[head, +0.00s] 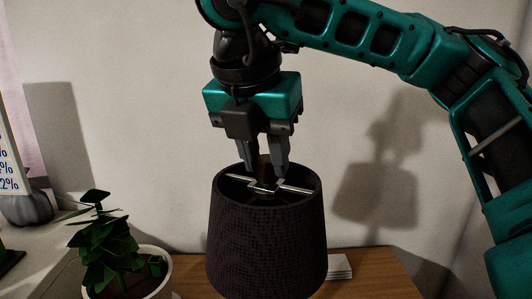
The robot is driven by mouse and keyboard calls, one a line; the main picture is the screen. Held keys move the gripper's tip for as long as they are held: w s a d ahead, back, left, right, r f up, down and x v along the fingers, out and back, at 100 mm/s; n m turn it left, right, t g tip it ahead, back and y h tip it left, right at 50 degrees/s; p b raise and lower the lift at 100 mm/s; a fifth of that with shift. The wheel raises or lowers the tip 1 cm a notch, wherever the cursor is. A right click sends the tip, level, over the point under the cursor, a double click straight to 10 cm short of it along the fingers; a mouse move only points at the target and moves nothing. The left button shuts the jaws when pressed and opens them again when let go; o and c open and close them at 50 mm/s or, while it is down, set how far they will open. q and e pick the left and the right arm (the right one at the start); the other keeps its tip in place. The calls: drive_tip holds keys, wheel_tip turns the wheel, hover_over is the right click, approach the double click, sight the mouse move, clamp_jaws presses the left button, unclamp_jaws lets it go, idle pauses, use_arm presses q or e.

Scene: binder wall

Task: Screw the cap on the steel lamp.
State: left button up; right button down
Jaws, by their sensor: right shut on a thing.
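The lamp's dark, textured shade (266,240) stands upright on a wooden surface in the middle of the head view. A silver cross-bar (290,187) spans its open top. My right gripper (266,165) points straight down over the middle of the shade. Its fingertips reach to the shade's rim and are shut on a small brownish piece (263,163), seemingly the cap, at the centre of the cross-bar. Whether the piece touches the bar's centre is hard to tell. The lamp's steel body is hidden by the shade. My left gripper is not in view.
A leafy plant in a white pot (156,262) stands left of the lamp. White papers (340,267) lie behind the shade at right on the wooden surface (375,278). A grey pumpkin-like object (27,208) and a sign (10,150) are at far left. A plain wall is behind.

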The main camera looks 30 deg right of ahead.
drive_tip(key=shift+r, duration=0.15)
drive_tip(key=m+g, duration=0.1)
drive_tip(key=m, duration=0.3)
drive_tip(key=shift+w+h, duration=0.1)
drive_tip(key=shift+h, duration=0.2)
drive_tip(key=shift+g, duration=0.3)
drive_tip(key=m, duration=0.2)
drive_tip(key=m+g, duration=0.1)
drive_tip(key=m, duration=0.1)
drive_tip(key=shift+w+g, duration=0.1)
drive_tip(key=shift+g, duration=0.2)
drive_tip(key=c, duration=1)
unclamp_jaws()
drive_tip(key=shift+a, duration=0.1)
